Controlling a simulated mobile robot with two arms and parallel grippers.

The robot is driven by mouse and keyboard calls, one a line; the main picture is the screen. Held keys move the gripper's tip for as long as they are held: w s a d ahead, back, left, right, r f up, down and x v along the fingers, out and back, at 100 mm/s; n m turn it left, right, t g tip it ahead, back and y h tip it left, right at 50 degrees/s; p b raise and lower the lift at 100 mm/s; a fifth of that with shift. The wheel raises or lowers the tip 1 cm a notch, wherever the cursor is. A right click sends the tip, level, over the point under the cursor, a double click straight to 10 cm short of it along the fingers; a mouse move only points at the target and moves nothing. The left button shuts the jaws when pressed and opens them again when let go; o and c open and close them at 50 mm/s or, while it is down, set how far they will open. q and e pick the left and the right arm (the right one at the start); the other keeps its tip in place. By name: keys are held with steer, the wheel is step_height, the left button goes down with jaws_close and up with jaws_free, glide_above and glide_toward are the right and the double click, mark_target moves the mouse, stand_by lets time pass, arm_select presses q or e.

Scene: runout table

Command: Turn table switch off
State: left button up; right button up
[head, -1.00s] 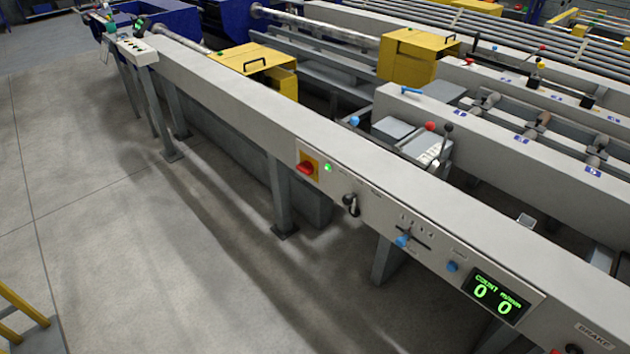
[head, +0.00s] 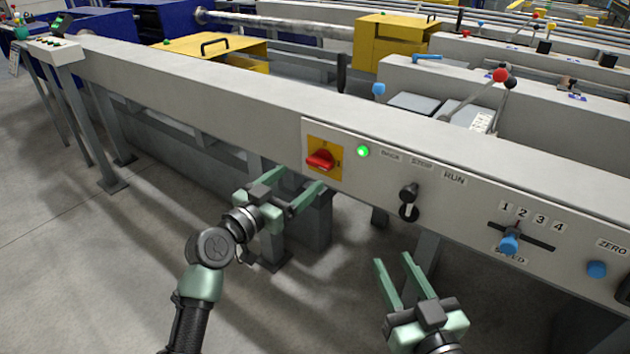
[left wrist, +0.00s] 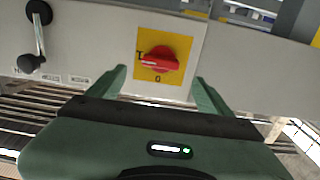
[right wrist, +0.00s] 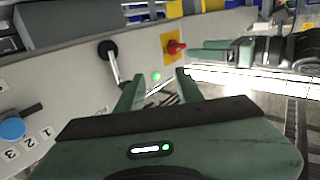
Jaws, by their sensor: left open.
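The table switch is a red rotary knob (head: 320,160) on a yellow plate, on the front of the grey table beam. In the left wrist view the knob (left wrist: 160,60) lies roughly crosswise, with a mark at its left and a 0 below it. A green lamp (head: 363,151) beside the switch is lit. My left gripper (head: 298,180) is open and empty, facing the switch, its fingers apart on either side and short of the knob. My right gripper (head: 394,260) is open and empty, in front of the panel, below and right of the switch. The knob also shows in the right wrist view (right wrist: 174,47).
Right of the switch the panel carries a black lever (head: 408,200), a blue speed slider (head: 509,243) and a blue zero button (head: 597,269). Yellow boxes (head: 210,65) stand behind the beam. Table legs stand below; the floor at left is clear.

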mark_target(316, 165)
arm_select(q)
steer(key=b+x, duration=0.1)
steer(key=x, duration=0.6)
steer(key=shift+w+d, duration=0.15)
steer(key=shift+w, duration=0.05)
steer(key=c, duration=1.4)
steer(key=shift+o, duration=0.2)
arm_select(e)
step_height(316, 165, up, 7)
steer(key=s+t+y, duration=0.1)
steer(key=t, duration=0.3)
steer(key=shift+a+r+y, duration=0.2)
steer(key=shift+a+y, duration=0.15)
steer(key=shift+y, duration=0.05)
